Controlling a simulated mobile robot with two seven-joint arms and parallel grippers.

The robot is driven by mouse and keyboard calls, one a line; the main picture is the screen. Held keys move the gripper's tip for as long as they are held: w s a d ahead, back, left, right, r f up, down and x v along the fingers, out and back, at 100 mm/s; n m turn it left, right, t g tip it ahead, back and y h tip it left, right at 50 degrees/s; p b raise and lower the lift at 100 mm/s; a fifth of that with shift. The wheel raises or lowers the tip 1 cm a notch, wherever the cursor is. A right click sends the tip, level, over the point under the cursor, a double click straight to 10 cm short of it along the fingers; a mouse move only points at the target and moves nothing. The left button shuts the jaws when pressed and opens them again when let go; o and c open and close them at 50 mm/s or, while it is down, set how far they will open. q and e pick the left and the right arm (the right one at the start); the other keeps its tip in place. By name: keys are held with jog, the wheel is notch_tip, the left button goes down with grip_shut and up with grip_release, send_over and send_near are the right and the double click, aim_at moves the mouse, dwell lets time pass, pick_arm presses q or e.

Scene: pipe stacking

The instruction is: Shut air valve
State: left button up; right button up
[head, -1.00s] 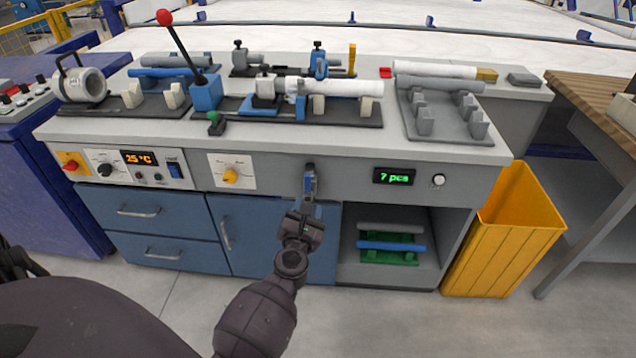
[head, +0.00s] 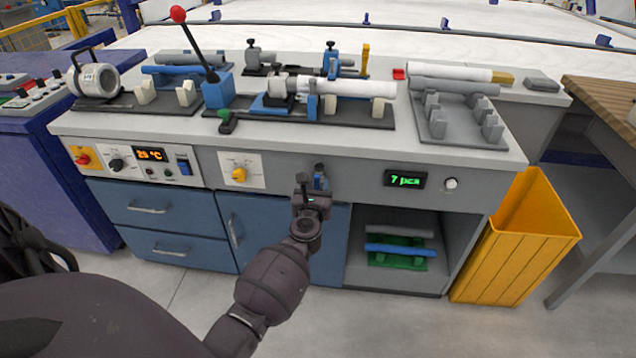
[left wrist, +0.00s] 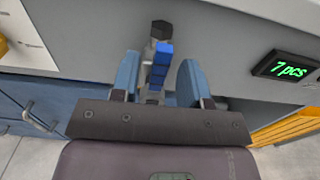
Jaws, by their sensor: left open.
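The air valve (head: 320,178) is a small fitting with a blue handle on the grey front panel of the bench, above the blue cabinet door. In the left wrist view the valve (left wrist: 161,57) has a dark end at the top and its blue handle runs down toward my gripper. My left gripper (head: 311,194) is in front of the valve, partly hiding it. In the left wrist view its two blue fingers (left wrist: 158,82) are apart, one on each side of the valve, with visible gaps. My right gripper is not in view.
A display (head: 405,179) reading "7 pcs" is right of the valve, and a yellow knob (head: 239,174) is to its left. Pipes in holders and a red-knobbed lever (head: 195,45) stand on the benchtop. A yellow bin (head: 515,245) stands at the right.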

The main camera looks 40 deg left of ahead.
pick_arm(q)
jog(key=shift+x, duration=0.95)
grip_shut()
